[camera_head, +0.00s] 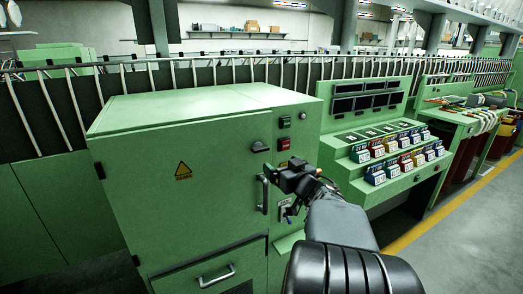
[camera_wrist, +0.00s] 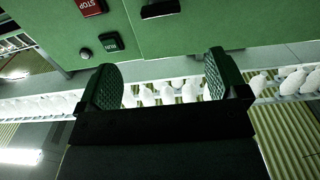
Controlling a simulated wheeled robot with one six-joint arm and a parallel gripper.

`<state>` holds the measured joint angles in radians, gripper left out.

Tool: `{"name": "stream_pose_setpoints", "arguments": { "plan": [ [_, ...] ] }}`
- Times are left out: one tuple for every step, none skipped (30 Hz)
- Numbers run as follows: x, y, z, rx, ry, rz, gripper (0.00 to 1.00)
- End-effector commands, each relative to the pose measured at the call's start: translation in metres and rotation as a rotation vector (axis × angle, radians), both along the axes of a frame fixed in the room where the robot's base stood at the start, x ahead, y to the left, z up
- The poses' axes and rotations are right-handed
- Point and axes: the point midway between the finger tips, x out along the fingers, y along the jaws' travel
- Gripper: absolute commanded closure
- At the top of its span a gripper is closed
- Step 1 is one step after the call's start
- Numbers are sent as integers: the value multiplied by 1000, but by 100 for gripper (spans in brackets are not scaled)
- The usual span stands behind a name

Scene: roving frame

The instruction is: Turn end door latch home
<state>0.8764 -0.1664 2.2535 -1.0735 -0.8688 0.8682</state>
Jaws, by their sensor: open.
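The green cabinet (camera_head: 190,140) has an end door with a dark latch-like knob (camera_head: 260,146) near its right edge and a vertical grey handle (camera_head: 264,193) below it. I cannot tell whether the knob is turned home. My gripper (camera_head: 284,172) is in front of the cabinet, right of the handle and below the knob, and hides part of the panel. In the wrist view the jaws (camera_wrist: 163,80) are spread with nothing between them. A black part (camera_wrist: 160,9) on the green face shows at the top edge, apart from the fingers, probably the same knob.
A red STOP plate (camera_wrist: 92,7) and a dark RUN plate (camera_wrist: 111,42) sit beside the left finger in the wrist view. A drawer handle (camera_head: 216,275) is low on the cabinet. A green console (camera_head: 375,150) with coloured blocks stands right; open floor (camera_head: 470,240) lies beyond.

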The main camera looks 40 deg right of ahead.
Motion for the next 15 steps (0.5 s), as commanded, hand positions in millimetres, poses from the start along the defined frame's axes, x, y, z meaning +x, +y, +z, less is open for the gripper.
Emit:
{"name": "stream_pose_setpoints", "arguments": {
  "plan": [
    [6, -1, -1, 3, 0, 7, 8],
    [10, -1, 0, 3, -1, 9, 8],
    [16, -2, 0, 5, -3, 10, 8],
    [22, -2, -1, 5, -2, 12, 8],
    [27, -2, 0, 3, -1, 11, 8],
    [35, -4, 0, 4, -2, 10, 8],
    [41, -4, 0, 4, -2, 11, 8],
    [47, -5, -1, 4, -2, 10, 8],
    [55, -6, 0, 3, 0, 10, 8],
    [61, -7, 0, 3, -1, 10, 8],
    [67, -8, 0, 4, -2, 9, 8],
    [74, -9, 0, 3, -1, 9, 8],
    [79, -10, -1, 3, 0, 9, 8],
    [84, -11, 0, 3, -1, 8, 8],
    [91, -12, 0, 3, -1, 8, 8]
  ]
}}
